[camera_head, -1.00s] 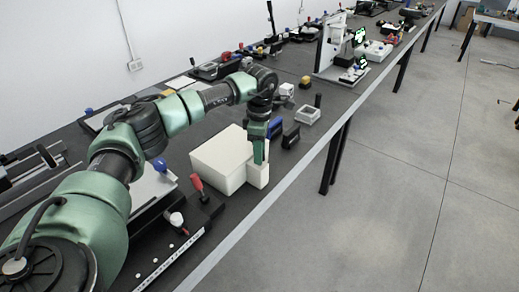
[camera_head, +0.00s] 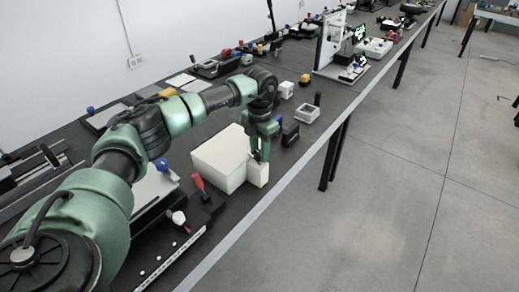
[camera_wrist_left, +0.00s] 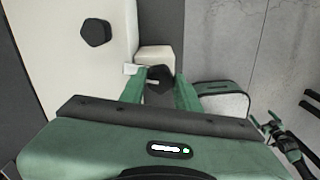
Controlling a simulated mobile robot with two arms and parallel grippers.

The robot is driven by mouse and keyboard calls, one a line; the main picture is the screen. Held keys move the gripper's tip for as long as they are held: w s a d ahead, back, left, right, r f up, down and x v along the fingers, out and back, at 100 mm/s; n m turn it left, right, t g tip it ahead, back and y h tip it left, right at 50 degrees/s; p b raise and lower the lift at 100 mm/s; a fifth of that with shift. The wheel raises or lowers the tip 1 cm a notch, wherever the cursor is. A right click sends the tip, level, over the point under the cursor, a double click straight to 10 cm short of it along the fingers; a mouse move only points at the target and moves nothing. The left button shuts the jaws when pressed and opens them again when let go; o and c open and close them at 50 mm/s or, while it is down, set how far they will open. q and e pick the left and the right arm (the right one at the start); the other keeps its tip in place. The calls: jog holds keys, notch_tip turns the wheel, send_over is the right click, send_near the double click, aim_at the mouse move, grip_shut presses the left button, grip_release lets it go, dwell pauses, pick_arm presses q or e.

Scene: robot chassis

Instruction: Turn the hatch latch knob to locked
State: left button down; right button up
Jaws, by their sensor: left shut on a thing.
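A white box (camera_head: 215,162) stands near the bench's front edge, with a small white block (camera_head: 257,176) at its right corner. My left gripper (camera_head: 259,158) points down over the block. In the left wrist view, a dark, angular knob (camera_wrist_left: 159,75) sits on the white block (camera_wrist_left: 155,54) between the green fingers (camera_wrist_left: 159,90), and the gripper is shut on it. A second dark hexagonal piece (camera_wrist_left: 95,32) sits on the box top, clear of the fingers. The fingers and gripper body hide part of the held knob, and its markings cannot be read.
A dark-handled block (camera_head: 290,134) and a white open-topped box (camera_head: 306,114) stand just beyond the gripper. A green-and-black arm part (camera_wrist_left: 287,140) shows over the floor at the wrist view's right.

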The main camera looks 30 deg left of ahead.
pick_arm(q)
jog(key=shift+w+r+n, duration=0.1)
jog(key=shift+n, duration=0.9)
jog(key=c, duration=1)
grip_release()
notch_tip(320, 180, up, 8)
jog(key=shift+f+b, duration=0.1)
jog(key=shift+b, duration=0.4)
